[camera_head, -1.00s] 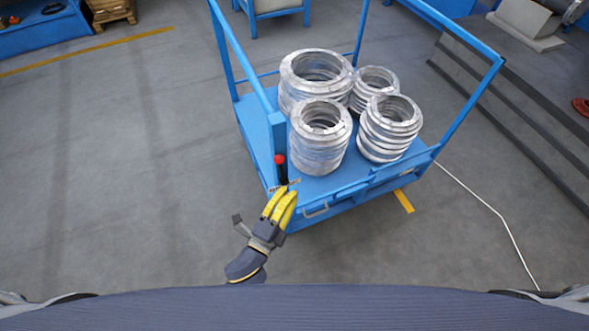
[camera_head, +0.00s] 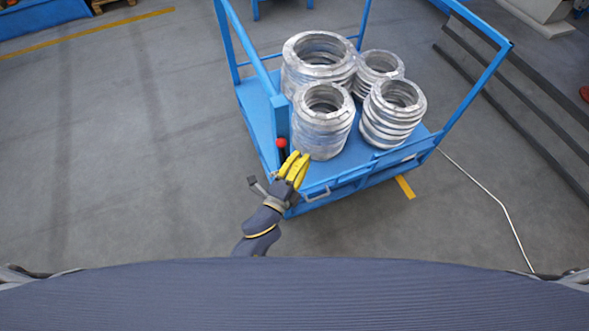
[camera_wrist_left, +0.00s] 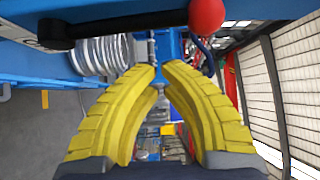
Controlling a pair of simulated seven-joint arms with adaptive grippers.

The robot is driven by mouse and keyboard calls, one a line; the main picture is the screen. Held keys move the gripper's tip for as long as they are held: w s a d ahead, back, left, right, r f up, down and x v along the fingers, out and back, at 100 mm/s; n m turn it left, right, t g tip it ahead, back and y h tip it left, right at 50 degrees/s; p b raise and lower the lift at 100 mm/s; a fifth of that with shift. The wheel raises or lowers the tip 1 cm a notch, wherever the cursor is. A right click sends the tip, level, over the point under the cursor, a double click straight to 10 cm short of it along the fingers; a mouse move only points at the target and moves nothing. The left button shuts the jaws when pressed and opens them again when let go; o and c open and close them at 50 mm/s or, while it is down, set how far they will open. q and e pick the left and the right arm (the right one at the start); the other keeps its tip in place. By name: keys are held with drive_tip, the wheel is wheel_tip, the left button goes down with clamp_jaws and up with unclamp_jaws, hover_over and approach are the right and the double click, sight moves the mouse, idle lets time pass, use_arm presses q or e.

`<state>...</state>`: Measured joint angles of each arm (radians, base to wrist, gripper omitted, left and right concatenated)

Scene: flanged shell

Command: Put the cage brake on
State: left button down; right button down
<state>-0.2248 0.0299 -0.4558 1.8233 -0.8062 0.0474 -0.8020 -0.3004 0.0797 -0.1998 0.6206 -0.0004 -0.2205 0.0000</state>
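The cage is a blue wheeled trolley (camera_head: 262,100) with tall blue posts. At its near left corner stands a dark lever with a red ball knob (camera_head: 282,143). In the left wrist view the red knob (camera_wrist_left: 206,15) is at the top, right of the fingertips. My left gripper (camera_head: 301,155) is close to this corner, its yellow fingers just right of and below the knob. The left wrist view shows its fingertips (camera_wrist_left: 160,67) near each other with a narrow gap and nothing held between them. Contact with the lever cannot be made out. My right gripper is not seen.
Several stacks of silver flanged rings (camera_head: 324,130) stand on the trolley deck close to the fingers. A handle (camera_head: 317,196) is on the trolley's near side. A white cable (camera_head: 490,203) lies on the floor at right. The grey floor at left is clear.

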sight(283, 152)
use_arm(q)
drive_tip(key=shift+w+a, duration=0.95)
drive_tip(key=shift+a, duration=0.3)
drive_tip(key=shift+f, duration=0.1)
